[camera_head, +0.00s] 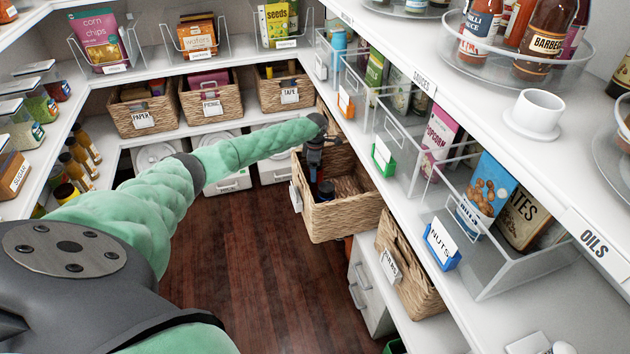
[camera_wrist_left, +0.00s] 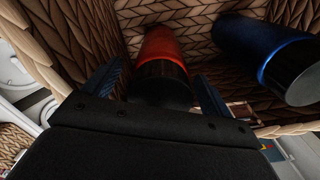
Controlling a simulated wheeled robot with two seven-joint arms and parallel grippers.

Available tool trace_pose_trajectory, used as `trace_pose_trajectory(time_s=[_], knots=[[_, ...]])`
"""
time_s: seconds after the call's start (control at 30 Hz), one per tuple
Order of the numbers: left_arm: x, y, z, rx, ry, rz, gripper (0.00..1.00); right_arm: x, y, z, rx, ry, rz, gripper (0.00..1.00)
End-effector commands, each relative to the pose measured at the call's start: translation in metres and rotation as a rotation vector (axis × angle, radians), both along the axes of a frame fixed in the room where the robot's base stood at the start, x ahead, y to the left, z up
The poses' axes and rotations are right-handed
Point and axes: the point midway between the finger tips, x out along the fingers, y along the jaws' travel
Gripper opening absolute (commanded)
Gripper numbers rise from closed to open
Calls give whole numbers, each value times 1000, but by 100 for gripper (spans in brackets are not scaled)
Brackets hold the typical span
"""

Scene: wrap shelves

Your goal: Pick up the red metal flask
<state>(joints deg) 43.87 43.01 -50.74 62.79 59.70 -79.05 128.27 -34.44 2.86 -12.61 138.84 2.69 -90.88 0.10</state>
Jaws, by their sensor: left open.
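The red metal flask (camera_wrist_left: 164,45) shows in the left wrist view, inside a woven basket (camera_wrist_left: 90,30), with its black cap towards me. My left gripper (camera_wrist_left: 157,88) is open, with one finger on each side of the cap; whether they touch it I cannot tell. In the head view my left gripper (camera_head: 315,160) reaches down into the pulled-out basket (camera_head: 345,222) on the right-hand shelving. My right gripper is in neither view.
Basket walls stand close around the gripper. Clear bins (camera_head: 490,262) line the shelf above right. The wooden floor (camera_head: 265,275) is open.

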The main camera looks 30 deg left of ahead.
Motion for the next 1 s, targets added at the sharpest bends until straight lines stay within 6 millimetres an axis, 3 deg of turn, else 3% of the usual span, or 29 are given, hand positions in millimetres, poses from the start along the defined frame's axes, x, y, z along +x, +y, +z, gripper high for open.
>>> trace_pose_trajectory(time_s=[0.07, 0.4, 0.77, 1.0], knots=[[0, 0, 0, 0, 0, 0, 79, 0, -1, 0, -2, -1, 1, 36], [0, 0, 0, 0, 0, 0, 13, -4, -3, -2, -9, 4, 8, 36], [0, 1, 8, 0, -1, 0, 12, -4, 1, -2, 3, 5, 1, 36], [1, 0, 49, -1, -4, -1, 12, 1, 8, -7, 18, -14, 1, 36]])
